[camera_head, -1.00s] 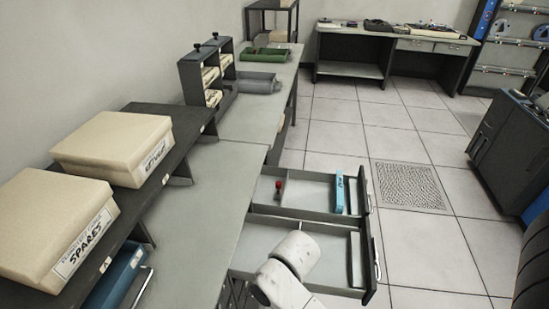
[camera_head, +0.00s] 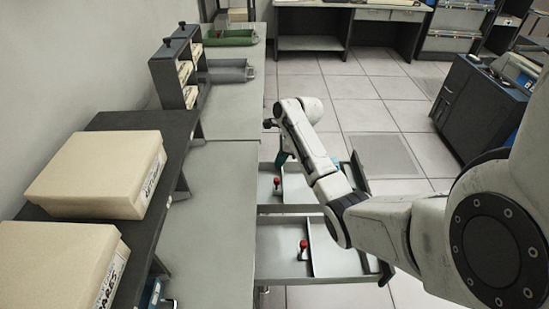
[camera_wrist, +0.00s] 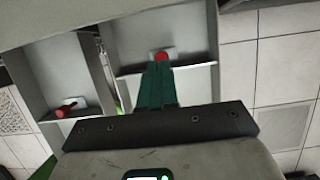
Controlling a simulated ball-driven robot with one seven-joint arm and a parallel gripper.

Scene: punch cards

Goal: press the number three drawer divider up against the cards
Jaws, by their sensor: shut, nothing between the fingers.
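Two drawers stand open side by side, the far drawer (camera_head: 267,206) and the near drawer (camera_head: 340,262). Each holds a red-knobbed divider: one in the far drawer (camera_head: 277,182), one in the near drawer (camera_head: 303,245). I cannot read a number on either. My gripper (camera_head: 281,159) is over the far drawer, its teal fingers pointing down. In the wrist view its fingers (camera_wrist: 157,82) are shut and empty, with one red knob (camera_wrist: 162,56) just past the fingertips and another red knob (camera_wrist: 66,108) to the left. The cards are not clearly visible; my arm covers much of the drawers' right part.
The grey counter (camera_head: 222,215) runs along the left of the drawers, with a dark shelf (camera_head: 178,130) and beige boxes (camera_head: 95,170) on it. A dark cabinet (camera_head: 477,105) stands at the right. Tiled floor (camera_head: 345,105) is open beyond the drawers.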

